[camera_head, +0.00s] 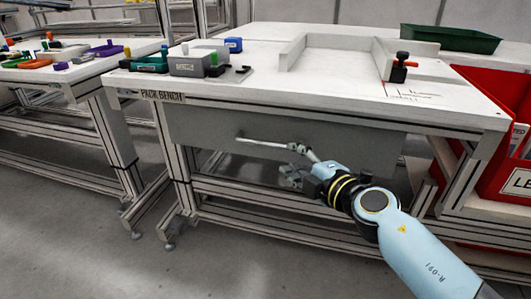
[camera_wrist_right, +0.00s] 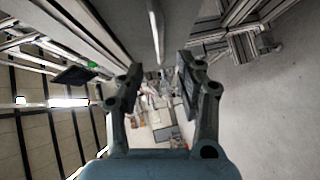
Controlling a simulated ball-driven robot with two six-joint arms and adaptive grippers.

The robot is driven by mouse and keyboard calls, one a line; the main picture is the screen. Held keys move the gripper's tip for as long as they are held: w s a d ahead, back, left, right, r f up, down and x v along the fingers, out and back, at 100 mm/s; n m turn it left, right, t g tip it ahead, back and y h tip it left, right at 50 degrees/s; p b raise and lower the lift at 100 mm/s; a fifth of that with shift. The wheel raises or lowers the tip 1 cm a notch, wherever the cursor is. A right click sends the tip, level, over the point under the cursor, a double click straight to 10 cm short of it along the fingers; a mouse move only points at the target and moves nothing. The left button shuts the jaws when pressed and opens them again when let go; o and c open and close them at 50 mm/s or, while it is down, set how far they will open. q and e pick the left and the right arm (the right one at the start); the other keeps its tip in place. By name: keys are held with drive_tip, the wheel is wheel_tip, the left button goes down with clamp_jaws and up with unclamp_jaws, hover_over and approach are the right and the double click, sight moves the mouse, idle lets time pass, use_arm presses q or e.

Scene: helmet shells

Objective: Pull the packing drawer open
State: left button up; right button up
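The packing drawer (camera_head: 225,125) is a grey panel under the bench labelled PACK BENCH. Its front looks flush with the bench frame, so it appears shut. A thin light bar handle (camera_head: 262,143) runs across its front. My right gripper (camera_head: 297,163) is at the right end of the handle, in front of the drawer. In the right wrist view my right gripper (camera_wrist_right: 160,78) has its fingers wide apart, and the handle (camera_wrist_right: 156,30) lies in line with the gap between them. I cannot tell whether a finger touches it. My left gripper is not in view.
A red bin (camera_head: 490,180) stands at the right. The floor in front (camera_head: 200,265) is clear.

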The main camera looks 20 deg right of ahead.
sight(274, 147)
drive_tip(key=b+x, duration=0.2)
drive_tip(key=x, duration=0.7)
drive_tip(key=shift+b, duration=0.4)
drive_tip(key=shift+w+a, duration=0.1)
drive_tip(key=shift+w, duration=0.2)
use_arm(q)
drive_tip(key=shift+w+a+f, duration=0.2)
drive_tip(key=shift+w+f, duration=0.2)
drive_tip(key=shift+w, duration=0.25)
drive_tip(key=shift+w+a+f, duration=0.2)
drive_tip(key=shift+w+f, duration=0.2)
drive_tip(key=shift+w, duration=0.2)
use_arm(e)
drive_tip(key=shift+c, duration=0.4)
clamp_jaws()
